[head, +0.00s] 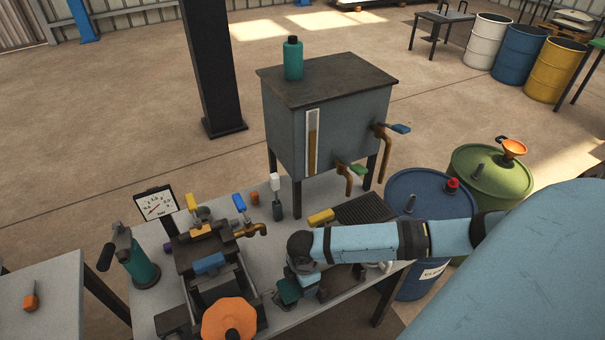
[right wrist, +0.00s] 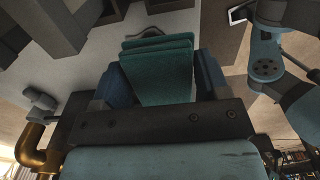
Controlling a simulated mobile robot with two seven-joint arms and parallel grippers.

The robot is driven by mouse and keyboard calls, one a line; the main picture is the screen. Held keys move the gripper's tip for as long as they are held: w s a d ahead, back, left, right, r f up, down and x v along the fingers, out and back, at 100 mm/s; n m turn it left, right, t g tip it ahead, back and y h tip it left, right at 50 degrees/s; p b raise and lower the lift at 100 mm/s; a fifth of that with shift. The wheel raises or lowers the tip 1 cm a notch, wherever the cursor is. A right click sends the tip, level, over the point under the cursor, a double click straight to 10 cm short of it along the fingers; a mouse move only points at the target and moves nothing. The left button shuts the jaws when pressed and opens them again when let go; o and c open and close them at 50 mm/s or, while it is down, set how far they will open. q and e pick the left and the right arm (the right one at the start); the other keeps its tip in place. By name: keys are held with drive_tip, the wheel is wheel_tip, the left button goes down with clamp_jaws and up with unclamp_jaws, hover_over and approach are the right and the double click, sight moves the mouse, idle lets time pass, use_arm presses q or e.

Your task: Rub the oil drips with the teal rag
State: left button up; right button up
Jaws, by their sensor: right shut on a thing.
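The teal rag (right wrist: 158,80) is a folded pad held between the fingers of my right gripper in the right wrist view. In the head view a small part of the rag (head: 288,291) shows low beside the press, at the end of my right arm. My right gripper (head: 303,282) is shut on it over the grey bench (head: 268,325). I cannot tell whether the rag touches the bench top. I cannot make out any oil drips; the gripper and arm cover part of the bench. My left gripper is not in view.
The screw press (head: 205,265) with an orange round part (head: 229,319) stands just left of my right gripper. A grey tank (head: 330,125) with taps stands behind. A dark grate (head: 365,209) and a yellow-handled item (head: 321,217) lie nearby. Blue (head: 430,190) and green drums stand right.

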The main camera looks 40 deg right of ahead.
wheel_tip(320, 180, down, 7)
drive_tip(key=b, duration=0.3)
drive_tip(key=shift+b, duration=0.3)
drive_tip(key=shift+w+d+r, duration=0.1)
drive_tip(key=shift+w+d, duration=0.1)
drive_tip(key=shift+w, duration=0.75)
drive_tip(key=shift+w+d, duration=0.2)
drive_tip(key=shift+w, duration=0.65)
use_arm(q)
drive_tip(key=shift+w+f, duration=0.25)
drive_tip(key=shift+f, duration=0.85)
use_arm(e)
drive_tip(key=shift+r+p, duration=0.1)
drive_tip(key=shift+p, duration=0.4)
use_arm(q)
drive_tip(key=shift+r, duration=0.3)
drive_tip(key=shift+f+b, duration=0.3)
drive_tip(key=shift+b, duration=0.1)
use_arm(e)
drive_tip(key=shift+f, duration=0.7)
